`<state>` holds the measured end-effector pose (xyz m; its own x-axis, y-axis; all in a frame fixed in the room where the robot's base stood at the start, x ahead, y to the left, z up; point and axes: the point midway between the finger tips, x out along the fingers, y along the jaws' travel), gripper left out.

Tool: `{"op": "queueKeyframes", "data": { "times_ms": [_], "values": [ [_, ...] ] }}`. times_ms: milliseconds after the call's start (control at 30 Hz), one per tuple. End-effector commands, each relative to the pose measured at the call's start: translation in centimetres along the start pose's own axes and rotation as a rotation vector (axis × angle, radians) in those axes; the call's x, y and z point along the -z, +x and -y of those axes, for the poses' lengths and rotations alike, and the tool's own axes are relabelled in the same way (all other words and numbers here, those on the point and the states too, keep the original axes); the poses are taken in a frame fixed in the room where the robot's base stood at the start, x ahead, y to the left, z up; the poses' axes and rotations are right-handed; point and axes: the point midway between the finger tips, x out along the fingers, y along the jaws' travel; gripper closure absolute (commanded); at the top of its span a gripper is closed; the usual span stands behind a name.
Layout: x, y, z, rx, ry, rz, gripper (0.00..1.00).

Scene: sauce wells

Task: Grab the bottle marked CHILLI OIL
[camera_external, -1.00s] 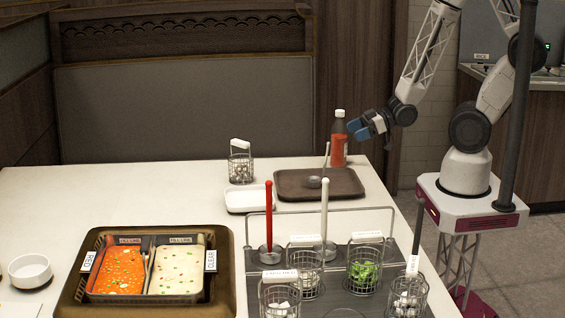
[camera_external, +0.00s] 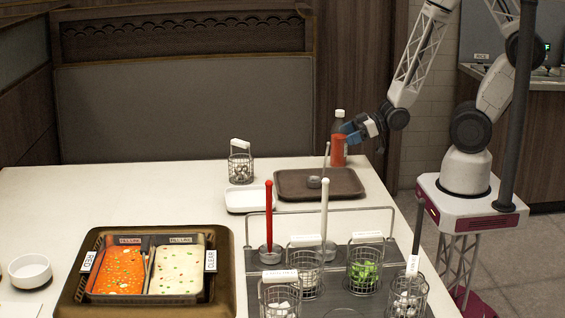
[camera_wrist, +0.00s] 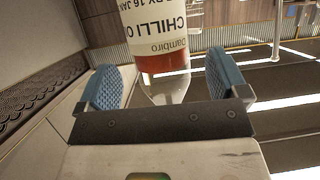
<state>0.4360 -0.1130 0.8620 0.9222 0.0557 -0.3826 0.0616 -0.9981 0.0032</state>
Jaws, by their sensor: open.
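The chilli oil bottle (camera_external: 338,143) stands upright at the table's far right edge, with red contents and a pale cap. In the wrist view the bottle (camera_wrist: 158,40) appears upside down, its label reading "CHILLI O" and "Dambiro". My gripper (camera_external: 351,132) is open beside the bottle's upper part in the external view. In the wrist view the blue padded fingers of my gripper (camera_wrist: 166,88) are spread, with the bottle's narrowing end between them and a gap on each side.
A brown tray (camera_external: 345,190) lies just in front of the bottle. A wire basket (camera_external: 240,168) and white dish (camera_external: 237,199) are left of it. The divided soup pot (camera_external: 200,297) sits front left.

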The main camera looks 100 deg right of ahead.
Motion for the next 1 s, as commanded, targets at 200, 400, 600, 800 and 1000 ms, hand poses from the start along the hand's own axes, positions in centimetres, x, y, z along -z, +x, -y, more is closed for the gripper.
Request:
{"op": "queueKeyframes", "data": {
  "times_ms": [200,400,600,800,1000],
  "values": [
    [0.1,2.2,0.1,0.001,0.001,0.001,0.08],
    [0.0,3.5,0.1,0.001,0.001,0.001,0.08],
    [0.1,3.6,0.1,0.000,0.001,0.000,0.08],
    [0.1,3.6,0.1,-0.001,0.001,0.000,0.08],
    [0.1,3.6,0.1,-0.001,0.001,0.000,0.09]
  ]
}}
